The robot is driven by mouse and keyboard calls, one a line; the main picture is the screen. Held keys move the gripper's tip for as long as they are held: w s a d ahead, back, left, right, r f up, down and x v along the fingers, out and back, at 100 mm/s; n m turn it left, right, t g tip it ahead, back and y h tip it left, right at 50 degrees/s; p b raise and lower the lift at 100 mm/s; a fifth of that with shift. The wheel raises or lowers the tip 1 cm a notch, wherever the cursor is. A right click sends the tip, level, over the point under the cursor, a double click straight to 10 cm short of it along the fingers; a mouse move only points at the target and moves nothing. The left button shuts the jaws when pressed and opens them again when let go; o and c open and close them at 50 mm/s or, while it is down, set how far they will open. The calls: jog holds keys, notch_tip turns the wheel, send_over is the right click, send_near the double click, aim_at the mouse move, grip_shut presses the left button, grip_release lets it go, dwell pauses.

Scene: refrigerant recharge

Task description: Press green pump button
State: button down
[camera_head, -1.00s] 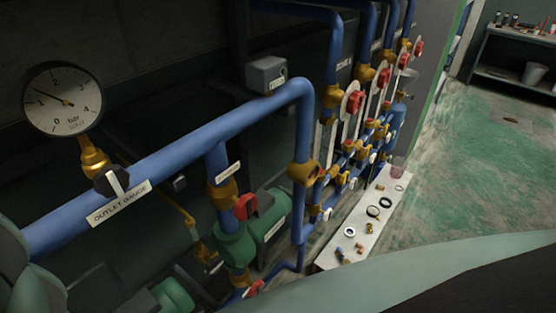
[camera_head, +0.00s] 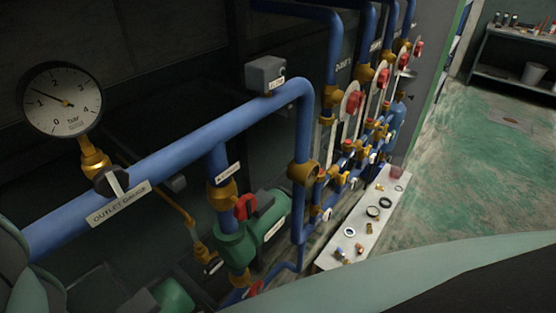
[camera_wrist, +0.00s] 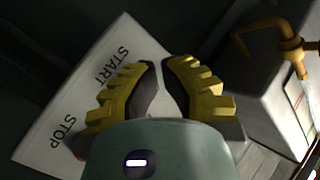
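In the wrist view, a pale panel (camera_wrist: 62,112) carries the printed words START (camera_wrist: 113,62) and STOP (camera_wrist: 62,130). My gripper (camera_wrist: 161,64) is in front of the panel with its yellow-toothed fingers pointing at it. A narrow gap shows between the fingertips, and nothing is held. No green button is visible; the left finger covers part of the panel beside the labels. I cannot tell whether the fingers touch the panel. In the head view, a green pump (camera_head: 262,222) sits below the blue pipes. My gripper is not visible there.
A blue pipe (camera_head: 190,148) runs across, with a pressure gauge (camera_head: 62,100) at left. A small grey box (camera_head: 265,73) stands behind it. Valves with red handles (camera_head: 354,103) line the right. A pale board (camera_head: 340,250) holds loose fittings. Green floor (camera_head: 470,170) is clear at right.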

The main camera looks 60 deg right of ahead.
jog(key=shift+w, duration=0.15)
jog(key=shift+w+d, duration=0.1)
jog(key=shift+w, duration=0.2)
jog(key=shift+w, duration=0.55)
dwell(0.7)
jog(key=shift+s, duration=1)
jog(key=shift+s, duration=0.1)
jog(key=s, duration=0.4)
jog(key=shift+s+a, duration=0.3)
jog(key=shift+s, duration=0.1)
jog(key=shift+r, duration=0.1)
dwell(0.5)
